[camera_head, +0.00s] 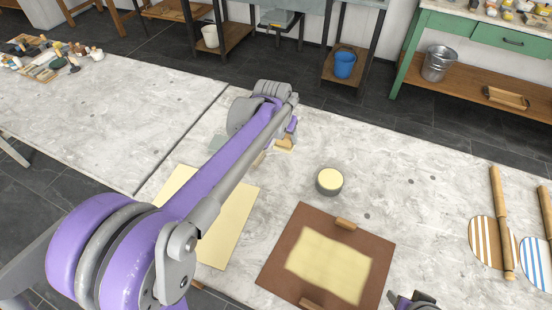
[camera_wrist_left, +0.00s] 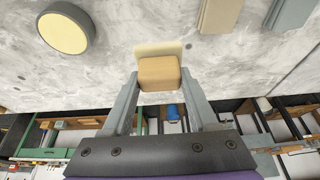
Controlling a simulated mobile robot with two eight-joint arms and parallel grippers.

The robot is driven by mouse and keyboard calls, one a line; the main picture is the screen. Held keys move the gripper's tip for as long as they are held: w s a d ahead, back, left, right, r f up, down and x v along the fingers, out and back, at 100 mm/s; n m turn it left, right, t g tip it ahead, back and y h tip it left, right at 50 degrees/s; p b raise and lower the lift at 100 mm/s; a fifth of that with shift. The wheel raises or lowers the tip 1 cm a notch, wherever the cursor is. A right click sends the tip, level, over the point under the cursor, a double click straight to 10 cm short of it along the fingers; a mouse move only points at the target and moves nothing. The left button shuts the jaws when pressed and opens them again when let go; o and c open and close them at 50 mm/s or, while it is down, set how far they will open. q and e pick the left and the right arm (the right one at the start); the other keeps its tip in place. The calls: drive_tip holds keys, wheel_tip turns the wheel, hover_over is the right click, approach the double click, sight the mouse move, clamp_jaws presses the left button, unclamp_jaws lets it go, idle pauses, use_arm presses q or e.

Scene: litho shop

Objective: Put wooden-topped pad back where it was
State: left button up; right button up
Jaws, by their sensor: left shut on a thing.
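The wooden-topped pad (camera_wrist_left: 159,72) has a tan block top and a pale cream part showing beyond it in the left wrist view. My left gripper (camera_wrist_left: 160,88) is shut on the wooden top, one grey finger on each side. In the head view the pad (camera_head: 284,143) shows small under the end of my left arm, and my left gripper (camera_head: 290,128) is partly hidden by the wrist. I cannot tell whether the pad touches the table. My right gripper (camera_head: 414,301) shows only in part at the bottom edge, its jaws unclear.
A round tin with a cream top (camera_head: 329,180) stands right of the pad on the stone table (camera_head: 390,150). A brown board with a yellow sheet (camera_head: 328,262) lies nearer. Tan (camera_wrist_left: 220,14) and grey (camera_wrist_left: 288,12) blocks lie close by. Rollers and striped paddles (camera_head: 490,240) lie far right.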

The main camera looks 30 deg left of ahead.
use_arm(q)
drive_tip(key=shift+w+a+f, duration=0.1)
use_arm(e)
drive_tip(key=shift+w+a, duration=0.1)
drive_tip(key=shift+a, duration=0.05)
use_arm(q)
wheel_tip(320, 180, down, 10)
drive_tip(key=shift+r+b, duration=0.2)
drive_tip(key=shift+b, duration=0.3)
use_arm(e)
drive_tip(key=shift+f, duration=0.55)
use_arm(q)
drive_tip(key=shift+f, duration=0.15)
use_arm(e)
drive_tip(key=shift+f, duration=0.1)
use_arm(q)
drive_tip(key=o, duration=1.2)
